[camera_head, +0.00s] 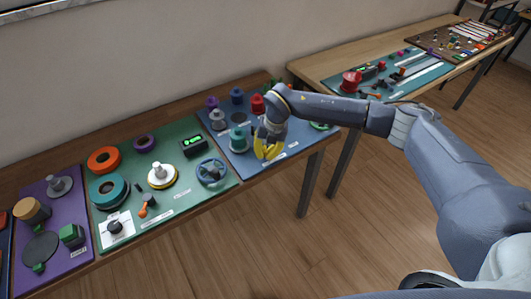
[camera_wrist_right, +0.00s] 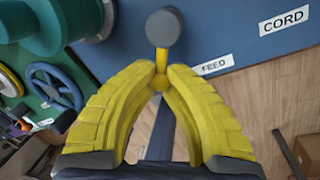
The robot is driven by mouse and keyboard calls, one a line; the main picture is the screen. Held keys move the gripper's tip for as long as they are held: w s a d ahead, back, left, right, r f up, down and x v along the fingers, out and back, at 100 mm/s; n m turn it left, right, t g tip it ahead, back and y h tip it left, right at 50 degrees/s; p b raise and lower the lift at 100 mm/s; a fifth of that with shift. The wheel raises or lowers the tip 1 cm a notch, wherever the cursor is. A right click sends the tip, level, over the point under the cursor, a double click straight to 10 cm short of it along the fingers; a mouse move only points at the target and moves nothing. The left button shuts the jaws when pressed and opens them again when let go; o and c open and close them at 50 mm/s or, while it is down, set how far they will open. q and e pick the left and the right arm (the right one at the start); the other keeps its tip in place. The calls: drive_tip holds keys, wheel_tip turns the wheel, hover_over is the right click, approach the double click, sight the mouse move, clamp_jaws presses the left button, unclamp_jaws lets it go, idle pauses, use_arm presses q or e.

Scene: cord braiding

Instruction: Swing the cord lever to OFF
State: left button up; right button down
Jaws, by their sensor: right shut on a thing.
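My right gripper (camera_head: 267,152) is over the front part of the blue panel (camera_head: 240,163). In the right wrist view its yellow fingers (camera_wrist_right: 161,84) are shut on the yellow ball end of a small lever (camera_wrist_right: 161,57). The lever's yellow rod runs from the ball to a grey round piece (camera_wrist_right: 163,27). A label reading CORD (camera_wrist_right: 284,18) lies to the right, and a FEED label (camera_wrist_right: 214,65), partly hidden by a finger, is beside the rod. No OFF mark is readable. In the head view my gripper hides the lever. My left gripper is not in view.
A green panel (camera_head: 190,188) with a blue handwheel (camera_head: 211,171) adjoins on the left, with a purple panel (camera_head: 66,190) beyond. Red (camera_head: 257,103) and teal (camera_head: 238,138) parts stand near my gripper. The table's front edge is close; open floor lies beyond.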

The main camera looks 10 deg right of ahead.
drive_tip(key=c, duration=1.2)
unclamp_jaws()
drive_tip(key=shift+c, duration=0.2)
wheel_tip(320, 180, up, 12)
drive_tip(key=d, duration=0.2)
drive_tip(key=shift+s+f, duration=0.15)
drive_tip(key=shift+s, duration=0.15)
